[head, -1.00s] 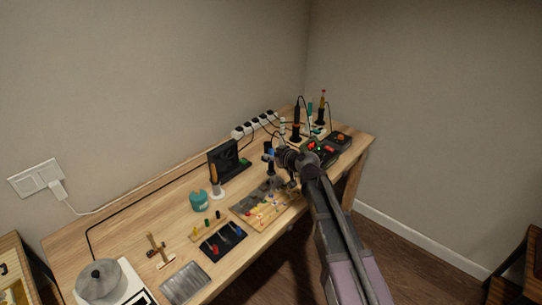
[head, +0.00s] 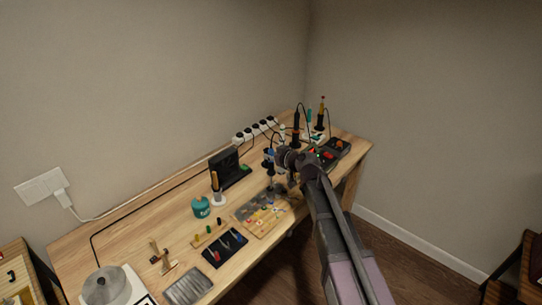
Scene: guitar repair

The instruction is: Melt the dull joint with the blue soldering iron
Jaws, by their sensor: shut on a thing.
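My gripper (head: 281,164) is above the bench, just behind the far edge of the work board. It is shut on the blue soldering iron (head: 269,154), whose blue part shows at the left of the jaws. My wrist and arm hide much of the iron, and its tip cannot be made out. The work board (head: 248,216) lies flat on the bench with several small coloured parts on it. The dull joint is too small to tell apart, and I cannot tell whether the iron touches the board.
A dark upright panel (head: 224,166) stands behind the board. Soldering stations (head: 338,146) and upright tools (head: 296,130) crowd the back right. A teal pot (head: 201,207), a dark tool mat (head: 223,258) and a metal tray (head: 187,287) lie left of the board.

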